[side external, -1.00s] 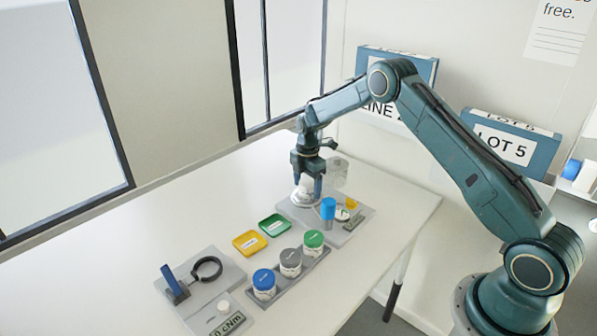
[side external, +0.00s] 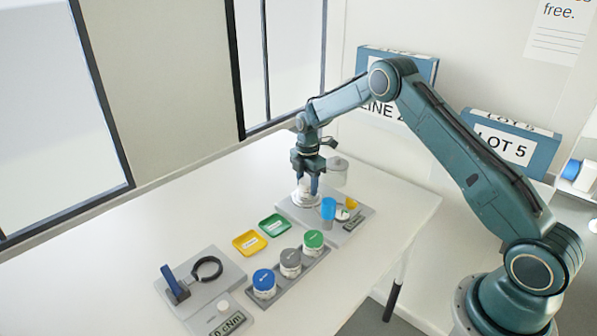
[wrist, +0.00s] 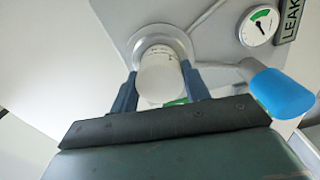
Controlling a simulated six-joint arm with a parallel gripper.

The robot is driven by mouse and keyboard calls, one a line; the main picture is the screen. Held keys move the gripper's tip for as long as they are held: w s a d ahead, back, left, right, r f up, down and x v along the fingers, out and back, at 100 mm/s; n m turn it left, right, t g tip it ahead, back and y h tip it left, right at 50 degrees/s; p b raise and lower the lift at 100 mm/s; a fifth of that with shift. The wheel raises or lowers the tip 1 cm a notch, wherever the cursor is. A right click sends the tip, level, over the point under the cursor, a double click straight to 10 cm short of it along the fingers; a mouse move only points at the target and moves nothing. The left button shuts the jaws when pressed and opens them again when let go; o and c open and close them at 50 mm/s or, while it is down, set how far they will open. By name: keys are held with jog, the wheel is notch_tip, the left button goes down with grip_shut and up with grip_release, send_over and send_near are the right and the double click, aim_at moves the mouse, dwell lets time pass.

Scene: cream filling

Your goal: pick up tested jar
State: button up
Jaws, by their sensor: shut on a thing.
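The tested jar, a small white jar (wrist: 160,76), stands in the round seat (wrist: 137,44) of the grey leak tester in the wrist view. My gripper (wrist: 160,82) has one finger on each side of it and is shut on it. A little green shows at the jar's near edge.
A blue-handled lever (wrist: 281,93) and a dial gauge (wrist: 258,26) are right of the jar. A clear cover (side external: 337,172) is raised behind my gripper. Several lidded jars stand in a grey rack (side external: 318,262). Yellow (side external: 250,243) and green (side external: 273,225) trays lie left of the tester.

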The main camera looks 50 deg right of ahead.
aim_at(307, 181)
notch_tip(307, 181, up, 20)
jog(key=shift+f, duration=0.15)
dwell(0.4)
dwell(0.5)
